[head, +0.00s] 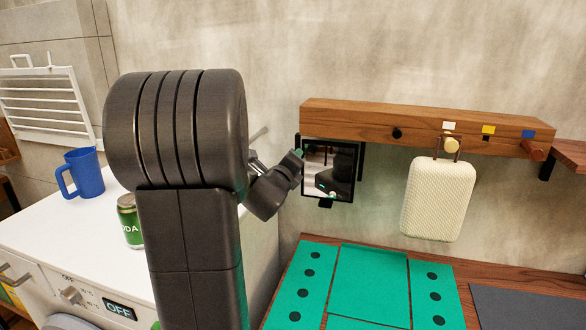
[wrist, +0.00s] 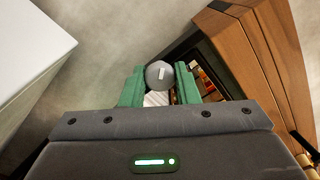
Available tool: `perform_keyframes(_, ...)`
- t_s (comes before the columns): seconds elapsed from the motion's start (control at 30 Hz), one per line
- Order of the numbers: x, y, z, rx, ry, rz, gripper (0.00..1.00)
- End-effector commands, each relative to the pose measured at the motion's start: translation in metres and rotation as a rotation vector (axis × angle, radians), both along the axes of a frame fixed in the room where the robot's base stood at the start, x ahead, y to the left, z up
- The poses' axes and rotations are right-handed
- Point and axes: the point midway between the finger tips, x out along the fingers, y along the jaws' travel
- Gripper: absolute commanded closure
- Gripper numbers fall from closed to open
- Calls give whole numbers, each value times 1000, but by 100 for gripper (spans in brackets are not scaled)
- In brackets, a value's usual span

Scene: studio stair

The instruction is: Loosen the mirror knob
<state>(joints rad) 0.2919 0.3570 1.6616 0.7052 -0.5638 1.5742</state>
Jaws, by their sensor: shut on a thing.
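The mirror (head: 345,160) is a dark-framed square hanging below the wooden rail, and its glass reflects dark shapes. In the wrist view, part of the mirror (wrist: 208,78) shows right of my fingers. The mirror knob (wrist: 159,72) is a round grey knob with a pale mark on its face. My gripper (wrist: 160,85) has its two green fingers shut on it, one on each side. In the head view my gripper (head: 298,154) is at the mirror's left edge, and the knob is hidden there.
The wooden rail (head: 385,118) on the wall carries pegs and a hanging cream case (head: 438,198). A green mat (head: 372,285) lies below. A blue mug (head: 86,174) and a green soda can (head: 130,222) stand on the white counter (head: 40,228) at left.

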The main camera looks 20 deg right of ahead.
Motion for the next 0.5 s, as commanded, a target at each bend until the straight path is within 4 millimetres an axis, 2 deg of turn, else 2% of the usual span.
perform_keyframes(0.5,0,0,0,-391,296,-1,95)
